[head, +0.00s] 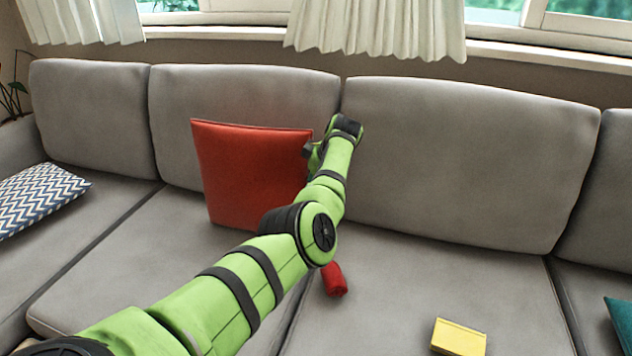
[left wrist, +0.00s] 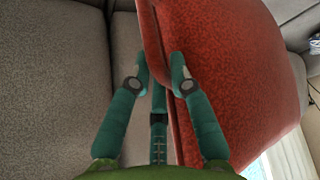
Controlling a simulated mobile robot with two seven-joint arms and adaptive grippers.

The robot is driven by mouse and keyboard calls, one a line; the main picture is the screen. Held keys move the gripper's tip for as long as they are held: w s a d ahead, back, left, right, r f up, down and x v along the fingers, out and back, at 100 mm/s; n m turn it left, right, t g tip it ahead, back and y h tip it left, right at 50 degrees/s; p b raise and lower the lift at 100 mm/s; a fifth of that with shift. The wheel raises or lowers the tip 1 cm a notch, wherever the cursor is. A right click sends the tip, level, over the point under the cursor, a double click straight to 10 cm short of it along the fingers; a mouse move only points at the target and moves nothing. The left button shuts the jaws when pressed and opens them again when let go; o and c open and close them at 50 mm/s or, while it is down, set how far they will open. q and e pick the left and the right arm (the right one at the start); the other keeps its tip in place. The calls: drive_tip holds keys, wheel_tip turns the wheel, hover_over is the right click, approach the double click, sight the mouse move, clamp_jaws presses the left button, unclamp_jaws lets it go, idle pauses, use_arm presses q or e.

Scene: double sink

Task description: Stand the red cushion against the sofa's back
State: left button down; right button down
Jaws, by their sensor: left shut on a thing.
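The red cushion (head: 245,175) is upright in front of the sofa's back (head: 250,92), with its broad face turned toward me and its top edge slightly tilted. I cannot tell whether it touches the back or rests fully on the seat. My left gripper (head: 312,152) is at its right edge. In the left wrist view the fingers of my left gripper (left wrist: 160,72) are closed on either side of the edge of the red cushion (left wrist: 235,60). My arm hides the cushion's lower right part. My right gripper is not in view.
A small red item (head: 334,280) lies on the seat beside my forearm. A yellow block (head: 458,337) lies on the front of the seat. A zigzag-patterned cushion (head: 38,197) lies at the left and a teal cushion (head: 622,322) at the right edge. The right middle seat (head: 440,275) is mostly clear.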

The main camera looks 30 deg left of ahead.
use_arm(q)
drive_tip(key=c, duration=1.1)
unclamp_jaws()
drive_tip(key=shift+o, duration=0.2)
drive_tip(key=shift+f, duration=0.1)
